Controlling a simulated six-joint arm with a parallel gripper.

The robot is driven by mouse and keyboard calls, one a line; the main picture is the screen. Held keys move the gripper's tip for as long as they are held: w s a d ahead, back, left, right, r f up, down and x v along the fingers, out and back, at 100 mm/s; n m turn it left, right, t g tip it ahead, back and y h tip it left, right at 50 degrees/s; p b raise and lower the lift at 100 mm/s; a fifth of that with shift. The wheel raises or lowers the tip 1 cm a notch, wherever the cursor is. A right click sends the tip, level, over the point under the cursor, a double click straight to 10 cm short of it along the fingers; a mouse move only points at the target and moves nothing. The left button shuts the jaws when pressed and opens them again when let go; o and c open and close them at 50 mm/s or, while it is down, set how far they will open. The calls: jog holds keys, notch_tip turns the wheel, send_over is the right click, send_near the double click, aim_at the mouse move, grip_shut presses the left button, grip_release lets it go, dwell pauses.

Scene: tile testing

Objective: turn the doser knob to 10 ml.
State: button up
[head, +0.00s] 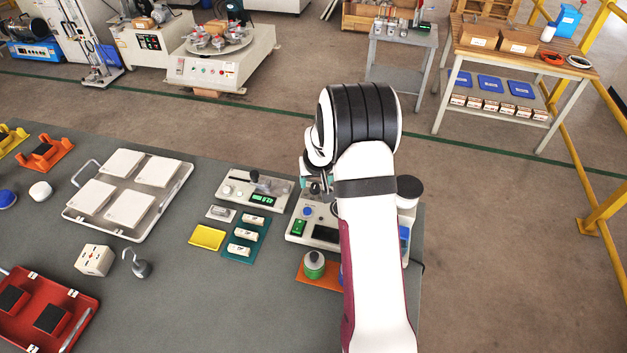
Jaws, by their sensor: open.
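A light grey bench device (298,231) with a green-lit display (299,227), a blue button and a dark window stands at the right end of the table. My arm covers its middle. A green container with a grey top (314,264) stands on an orange mat (309,281) in front of it. I cannot tell for sure which is the doser, and no knob scale is readable. My gripper (317,182) is partly visible at the device's back left, below my black-ringed wrist. It is open, with its fingertips largely hidden, and I cannot tell whether it touches anything.
A smaller device with a green display (262,198) stands left of it. A teal mat (261,221) with white pieces and a yellow pad (207,237) lie nearby. A white tray of tiles (71,212) and a red tray (84,296) are farther left.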

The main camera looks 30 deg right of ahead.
aim_at(315, 188)
jog(key=shift+x, duration=1.15)
jog(key=shift+c, duration=0.2)
grip_shut()
